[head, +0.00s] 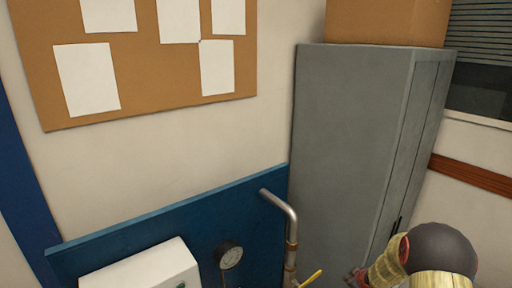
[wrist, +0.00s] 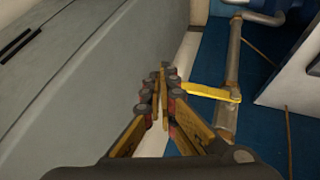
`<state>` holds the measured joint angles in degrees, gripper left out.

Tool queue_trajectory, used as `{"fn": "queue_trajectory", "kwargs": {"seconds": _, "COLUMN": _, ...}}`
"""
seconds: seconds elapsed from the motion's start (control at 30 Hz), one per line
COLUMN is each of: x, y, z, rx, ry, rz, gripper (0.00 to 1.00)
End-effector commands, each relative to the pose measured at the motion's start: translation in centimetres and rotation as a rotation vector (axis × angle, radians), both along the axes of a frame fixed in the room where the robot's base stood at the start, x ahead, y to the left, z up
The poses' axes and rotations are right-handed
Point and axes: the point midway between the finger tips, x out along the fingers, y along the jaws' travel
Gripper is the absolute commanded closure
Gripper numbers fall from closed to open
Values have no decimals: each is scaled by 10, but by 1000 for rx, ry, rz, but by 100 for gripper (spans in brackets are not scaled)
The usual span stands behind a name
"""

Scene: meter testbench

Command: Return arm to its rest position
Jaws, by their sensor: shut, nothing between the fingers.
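My gripper (wrist: 163,82) shows in the wrist view with its fingertips together and nothing between them. In the head view part of my arm shows at the lower right, in front of the grey cabinet, and the fingertips are not clear there. A yellow valve handle (wrist: 212,92) on a metal pipe (wrist: 233,70) lies just right of the fingers in the wrist view. I cannot tell whether they touch. The handle also shows at the bottom of the head view (head: 311,278).
A tall grey cabinet (head: 345,130) stands right of the blue panel (head: 150,225), with a cardboard box (head: 385,22) on top. A round gauge (head: 229,256) and a white box (head: 142,268) are at the panel. A corkboard (head: 140,75) with papers hangs above.

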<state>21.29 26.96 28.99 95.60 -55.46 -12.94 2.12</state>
Motion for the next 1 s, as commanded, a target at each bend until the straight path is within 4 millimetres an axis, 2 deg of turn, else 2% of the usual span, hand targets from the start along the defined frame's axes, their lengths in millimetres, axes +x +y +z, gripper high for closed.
{"fn": "queue_trajectory", "kwargs": {"seconds": 0.03, "x": -19, "y": -9, "z": -3, "rx": -10, "ry": 51, "rz": -61, "gripper": 100}}
{"fn": "queue_trajectory", "kwargs": {"seconds": 0.17, "x": -65, "y": -26, "z": 8, "rx": -31, "ry": 163, "rz": -221, "gripper": 100}}
{"fn": "queue_trajectory", "kwargs": {"seconds": 0.27, "x": -103, "y": -26, "z": 24, "rx": -36, "ry": 238, "rz": -337, "gripper": 100}}
{"fn": "queue_trajectory", "kwargs": {"seconds": 0.37, "x": -139, "y": -17, "z": 45, "rx": -28, "ry": 296, "rz": -436, "gripper": 100}}
{"fn": "queue_trajectory", "kwargs": {"seconds": 0.57, "x": -216, "y": 24, "z": 85, "rx": 27, "ry": 386, "rz": -591, "gripper": 100}}
{"fn": "queue_trajectory", "kwargs": {"seconds": 0.7, "x": -266, "y": 63, "z": 105, "rx": 89, "ry": 424, "rz": -654, "gripper": 100}}
{"fn": "queue_trajectory", "kwargs": {"seconds": 1.0, "x": -355, "y": 144, "z": 124, "rx": 239, "ry": 418, "rz": -677, "gripper": 100}}
